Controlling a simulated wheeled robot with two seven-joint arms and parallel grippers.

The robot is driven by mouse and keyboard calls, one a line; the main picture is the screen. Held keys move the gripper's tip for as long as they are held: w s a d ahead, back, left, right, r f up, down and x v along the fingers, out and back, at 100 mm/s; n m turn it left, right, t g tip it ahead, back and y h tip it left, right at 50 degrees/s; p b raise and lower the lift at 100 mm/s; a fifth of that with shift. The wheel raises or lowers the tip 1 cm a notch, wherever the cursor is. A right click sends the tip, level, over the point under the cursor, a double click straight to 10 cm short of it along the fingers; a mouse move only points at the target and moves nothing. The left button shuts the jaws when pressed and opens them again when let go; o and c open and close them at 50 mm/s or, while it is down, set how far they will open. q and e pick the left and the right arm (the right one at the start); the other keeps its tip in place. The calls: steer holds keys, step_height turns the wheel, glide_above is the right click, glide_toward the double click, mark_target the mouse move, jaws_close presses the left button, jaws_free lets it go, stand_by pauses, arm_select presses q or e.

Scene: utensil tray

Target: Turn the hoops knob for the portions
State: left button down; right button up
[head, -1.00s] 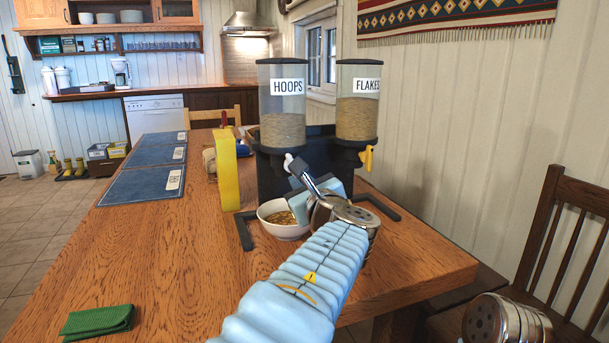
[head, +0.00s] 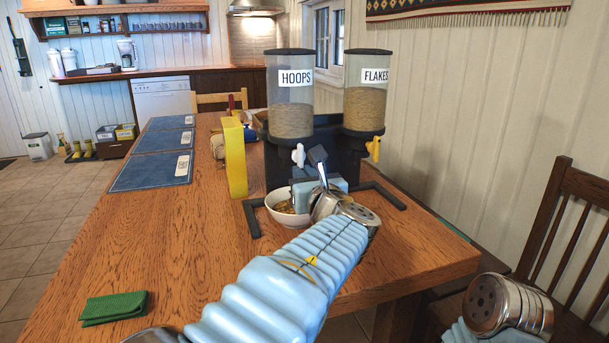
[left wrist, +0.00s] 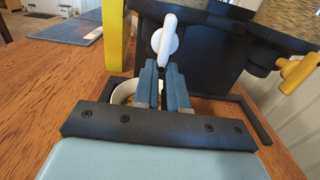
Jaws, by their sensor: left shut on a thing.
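The hoops dispenser (head: 291,118) stands on the table with a white knob (head: 298,155) below its label. In the left wrist view the white knob (left wrist: 164,40) is a slightly tilted lever. My left gripper (head: 318,156) is at the knob. In the left wrist view the fingertips (left wrist: 162,66) are close together around the knob's lower end. A white bowl (head: 285,218) with some cereal in it stands below the hoops outlet, partly hidden by my left wrist. My right gripper is out of view; only part of my right arm shows at the lower right.
The flakes dispenser (head: 366,95) with a yellow knob (head: 373,149) stands to the right. A tall yellow box (head: 235,157) is left of the stand. Blue mats (head: 150,172) and a green cloth (head: 114,308) lie on the table. A chair (head: 563,215) is at the right.

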arm_select(q)
steer(key=shift+f, duration=0.1)
steer(key=c, duration=1.2)
jaws_free()
steer(key=b+v, duration=0.1)
steer(key=v, duration=1.3)
